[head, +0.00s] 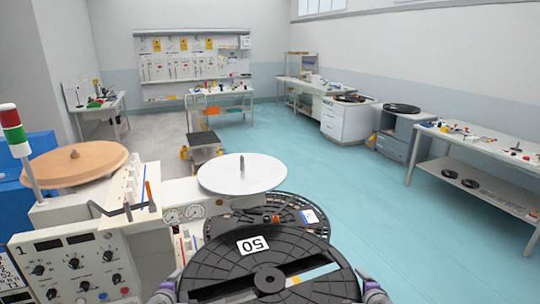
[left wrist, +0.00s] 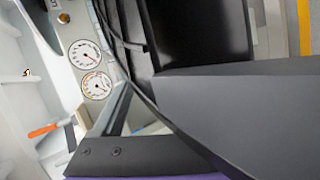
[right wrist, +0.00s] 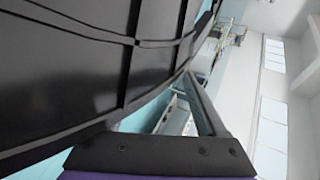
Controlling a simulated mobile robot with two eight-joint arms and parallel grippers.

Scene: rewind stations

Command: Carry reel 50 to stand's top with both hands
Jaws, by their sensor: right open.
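Reel 50 (head: 310,262), a large black spoked reel with a white "50" label, lies roughly flat in front of me at the bottom of the head view. My left gripper (head: 172,284) is at its left rim and my right gripper (head: 372,287) is at its right rim. In the left wrist view a dark finger and dark surfaces fill much of the picture, so the jaw opening is unclear. In the right wrist view the reel's ribbed black side (right wrist: 90,70) is close to my open right gripper. I cannot tell which piece of furniture is the stand.
Another black reel (head: 300,211) lies just beyond reel 50, partly covered by it. A machine with gauges (head: 183,213), a white disc (head: 242,172) and a tan reel (head: 75,164) stands at left. Cabinets (head: 345,121) and a bench (head: 480,175) line the right; blue floor (head: 310,170) is clear.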

